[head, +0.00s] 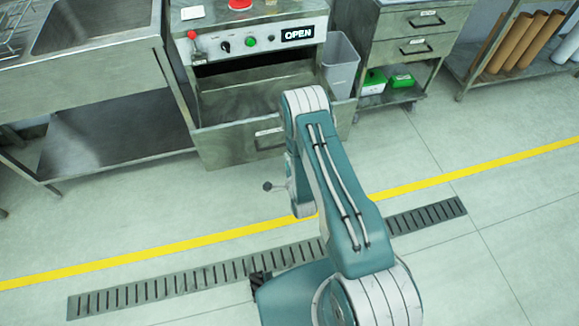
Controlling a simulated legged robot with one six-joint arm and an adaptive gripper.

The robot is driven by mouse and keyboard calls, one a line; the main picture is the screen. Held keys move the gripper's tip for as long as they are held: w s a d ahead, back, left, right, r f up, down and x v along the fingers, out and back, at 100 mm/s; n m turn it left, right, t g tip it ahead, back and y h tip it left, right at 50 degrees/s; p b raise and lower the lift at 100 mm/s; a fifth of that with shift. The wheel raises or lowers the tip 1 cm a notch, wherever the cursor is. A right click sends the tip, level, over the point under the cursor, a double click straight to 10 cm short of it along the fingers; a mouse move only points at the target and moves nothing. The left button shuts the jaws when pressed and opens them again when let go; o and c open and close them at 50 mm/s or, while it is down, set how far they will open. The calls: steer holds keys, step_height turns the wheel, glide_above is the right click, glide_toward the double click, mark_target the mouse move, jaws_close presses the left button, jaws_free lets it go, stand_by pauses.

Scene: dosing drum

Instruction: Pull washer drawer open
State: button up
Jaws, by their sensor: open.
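The washer (250,40) stands at the top centre, with a lit sign (298,33) reading OPEN. Its drawer (228,145) is pulled out toward me, with a gap below the control panel and the drawer's inside in view. The pale drawer handle (268,132) is on the front, just left of my arm. My arm covers the drawer's right part. My gripper (268,187) is mostly hidden by my arm; only a small dark tip seems to show, in front of and below the drawer front, apart from the handle. I see nothing held.
A steel sink bench (95,80) stands left. A grey bin (341,65) and a drawer cabinet (415,45) with green boxes below stand right. A rack (510,75) holds brown rolls. The floor is clear, with a yellow line (130,259) and a drain grate (170,288).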

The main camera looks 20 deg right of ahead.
steer(key=v, duration=0.3)
stand_by(0.5)
steer(key=w+r+n+g, duration=0.2)
steer(key=w+r+n, duration=0.1)
steer(key=r, duration=0.8)
steer(key=w+r+n+g, duration=0.2)
steer(key=w+r+n, duration=0.2)
steer(key=r, duration=0.7)
steer(key=s+r+n+g, duration=0.3)
steer(key=s+r+n, duration=0.3)
steer(key=s+r, duration=1)
steer(key=s+r+n+g, duration=0.1)
steer(key=s+r+n, duration=0.1)
steer(key=s, duration=0.6)
steer(key=s+r+n+g, duration=0.2)
steer(key=s+r, duration=0.3)
steer(key=s, duration=0.3)
steer(key=shift+r+n, duration=0.25)
steer(key=shift+n, duration=0.25)
